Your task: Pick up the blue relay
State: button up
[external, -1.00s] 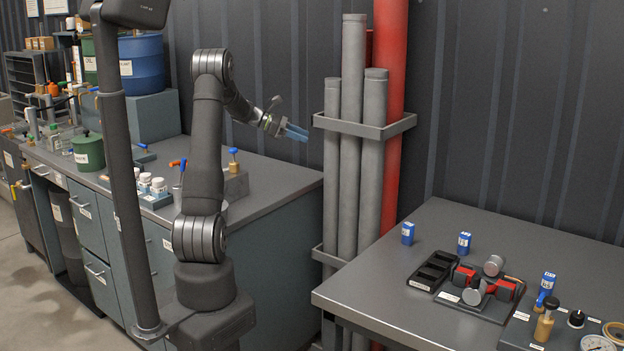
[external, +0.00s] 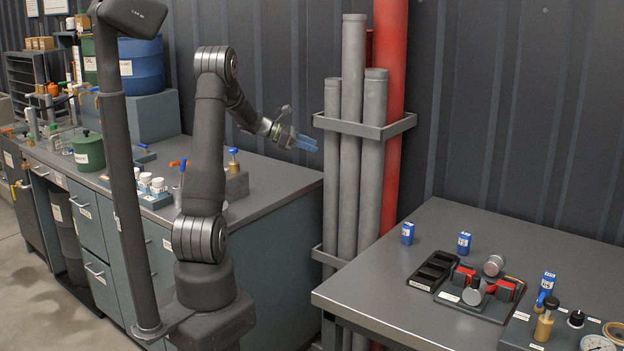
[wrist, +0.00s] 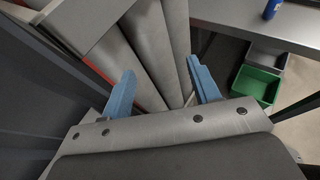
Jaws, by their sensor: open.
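Several small blue relays with white labels stand upright on the right table. One blue relay (external: 407,233) is at the left, one (external: 464,243) is further right, and one (external: 547,281) is near the gauges. My gripper (external: 306,143) is open and empty, with blue fingers, in the air beside the grey pipes and well away from the relays. In the wrist view my gripper (wrist: 160,90) has its fingers apart with pipes behind them. A blue item (wrist: 271,9) on a table edge shows at the top there, partly cut off.
Grey vertical pipes (external: 352,190) in a bracket (external: 365,127) and a red pipe (external: 392,100) stand between my arm and the right table (external: 370,290). A black slotted tray (external: 433,270) and a red-and-grey fitting lie on that table. A green bin (wrist: 256,86) is on the floor.

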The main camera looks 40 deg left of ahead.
notch_tip(320, 180, up, 4)
jog(key=r, duration=0.1)
jog(key=m+g+y, duration=0.3)
jog(key=g+y, duration=0.3)
jog(key=g, duration=0.1)
send_over(405, 224)
jog(key=s+a, duration=0.3)
jog(key=a+x, duration=0.1)
jog(key=x, duration=0.9)
jog(key=a+f+x, duration=0.1)
jog(key=x, duration=0.4)
jog(key=shift+a+f, duration=0.1)
jog(key=shift+a, duration=0.15)
jog(key=x, duration=0.2)
jog(key=a+x, duration=0.1)
jog(key=x, duration=0.2)
jog(key=shift+w+f, duration=0.15)
jog(key=shift+w, duration=0.1)
jog(key=shift+w+d+f, duration=0.1)
jog(key=shift+d+f, duration=0.1)
jog(key=shift+f, duration=0.25)
jog(key=c, duration=1.1)
